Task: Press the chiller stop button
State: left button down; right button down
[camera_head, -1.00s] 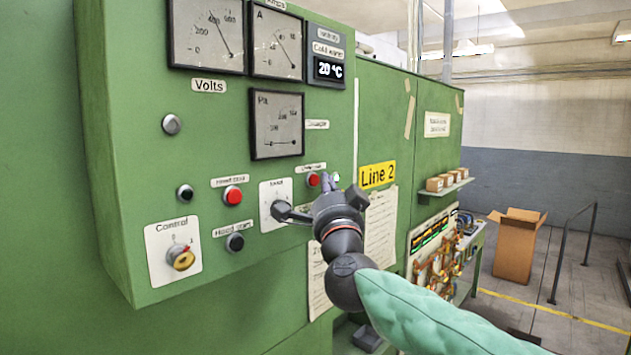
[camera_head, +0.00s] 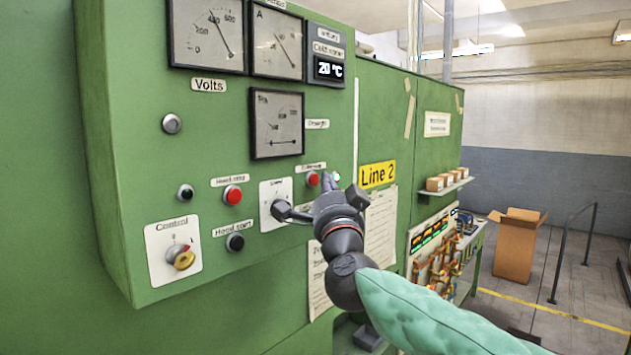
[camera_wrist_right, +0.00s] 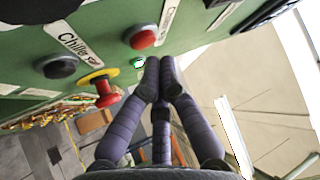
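A red button (camera_head: 313,179) sits on the green panel in the head view, under a small label too blurred to read. A red button (camera_wrist_right: 143,37) also shows in the wrist view, near a black button (camera_wrist_right: 57,67) and a label that begins "Chiller" (camera_wrist_right: 72,46). My right gripper (camera_head: 329,181) is just right of the red button in the head view. In the wrist view its purple fingers (camera_wrist_right: 160,68) come together at the tips with nothing between them. The tips look close to the red button but apart from it. My left gripper is out of view.
Another red button (camera_head: 232,195), a black button (camera_head: 235,242) and a rotary control knob (camera_head: 182,258) are on the panel further left. A red mushroom button on yellow (camera_wrist_right: 105,90) shows in the wrist view. A cardboard box (camera_head: 516,245) stands on the floor at right.

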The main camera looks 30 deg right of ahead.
jog(key=shift+w, duration=0.15)
jog(key=shift+w+a, duration=0.15)
jog(key=shift+w, duration=0.1)
jog(key=shift+w+a, duration=0.15)
jog(key=shift+w, duration=0.15)
dwell(1.0)
jog(key=shift+s, duration=0.2)
jog(key=shift+s+d, duration=0.3)
jog(key=shift+s, duration=0.2)
jog(key=s, duration=0.1)
jog(key=s+d, duration=0.1)
jog(key=s, duration=0.1)
jog(key=s+d+b, duration=0.1)
jog(key=shift+s, duration=0.35)
dwell(0.3)
